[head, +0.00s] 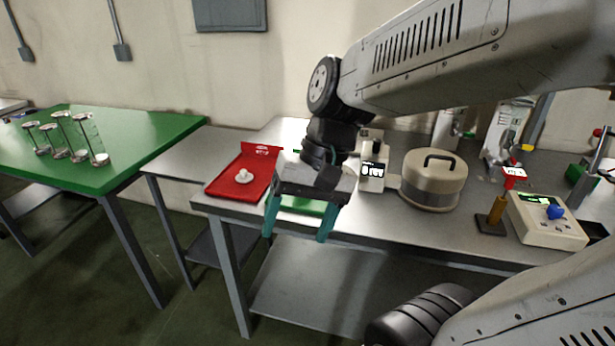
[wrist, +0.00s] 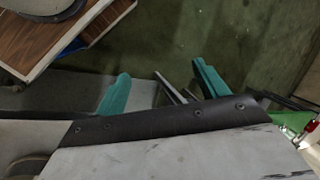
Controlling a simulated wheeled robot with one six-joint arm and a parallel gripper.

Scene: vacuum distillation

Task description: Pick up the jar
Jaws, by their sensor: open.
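Several clear glass jars (head: 62,138) with dark rims stand grouped on the green table (head: 135,140) at the left in the head view. I cannot tell which of them is the task's jar. My gripper (head: 297,237) is open and empty, with its teal fingers pointing down at the front edge of the metal bench, well to the right of the jars. In the wrist view the two teal fingers (wrist: 160,77) are spread apart with nothing between them. No jar can be made out clearly in that view.
A red tray (head: 222,183) holding a small white item lies on the metal bench (head: 400,218), left of my gripper. A beige lidded vessel (head: 432,185), a white device (head: 372,172) and a control box (head: 545,220) stand to the right. Open floor lies before the tables.

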